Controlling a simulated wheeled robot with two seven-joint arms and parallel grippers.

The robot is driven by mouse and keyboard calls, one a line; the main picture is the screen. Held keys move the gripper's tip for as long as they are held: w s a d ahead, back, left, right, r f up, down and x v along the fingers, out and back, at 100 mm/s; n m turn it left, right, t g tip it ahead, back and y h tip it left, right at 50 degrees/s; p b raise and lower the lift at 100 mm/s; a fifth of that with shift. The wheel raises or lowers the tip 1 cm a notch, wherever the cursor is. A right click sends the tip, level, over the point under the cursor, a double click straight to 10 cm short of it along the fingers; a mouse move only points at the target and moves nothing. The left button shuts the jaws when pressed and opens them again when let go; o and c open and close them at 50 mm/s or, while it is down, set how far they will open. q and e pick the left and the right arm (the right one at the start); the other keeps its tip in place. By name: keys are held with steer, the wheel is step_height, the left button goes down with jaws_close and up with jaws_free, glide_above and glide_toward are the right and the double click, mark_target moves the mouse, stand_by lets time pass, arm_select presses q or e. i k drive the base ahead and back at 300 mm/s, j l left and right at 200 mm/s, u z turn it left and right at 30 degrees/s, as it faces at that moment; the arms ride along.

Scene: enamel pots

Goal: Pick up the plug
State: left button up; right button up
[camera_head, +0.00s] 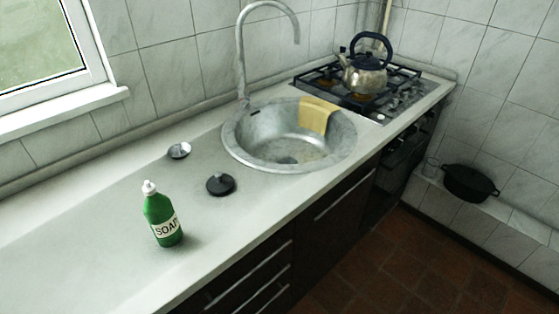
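A black round plug (221,185) with a small raised knob lies flat on the pale countertop (90,235), just left of the sink. The round metal sink (285,140) is set into the counter and looks empty, with its drain partly visible at the bottom. Neither of my grippers is in view, and nothing touches the plug.
A green soap bottle (162,218) stands front left of the plug. A small metal round piece (179,150) lies behind it. A kettle (364,75) stands on the stove.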

mark_target(220, 184)
steer(key=i+l+u, duration=0.2)
steer(key=l, duration=0.55)
steer(key=l+u, duration=0.25)
steer(key=l, duration=0.45)
